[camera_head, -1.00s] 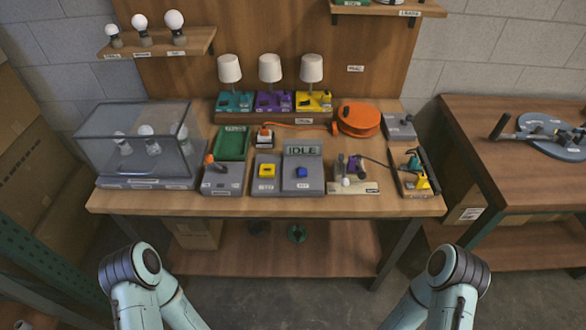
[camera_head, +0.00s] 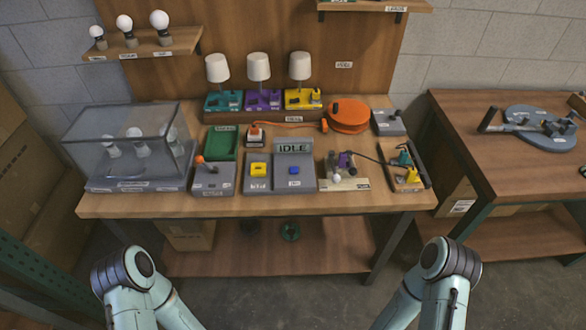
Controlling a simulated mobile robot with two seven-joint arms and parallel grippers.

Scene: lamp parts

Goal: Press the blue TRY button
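The blue button (camera_head: 294,170) is on a grey box (camera_head: 306,183) near the middle of the workbench. A small white label below it is too small to read surely. Behind it stands a display panel (camera_head: 293,147) that reads IDLE. A yellow button (camera_head: 258,169) is on the grey box just to the left. Only the upper links of my two arms show at the bottom left and bottom right, short of the bench. Neither gripper is in view, and nothing touches the blue button.
A glass case with bulbs (camera_head: 135,143) stands at the bench's left. An orange-handled lever box (camera_head: 213,178) is left of the buttons. Small parts on a board (camera_head: 345,184) and a tray (camera_head: 405,175) lie right. Three lamps (camera_head: 258,68) and an orange reel (camera_head: 348,116) are behind.

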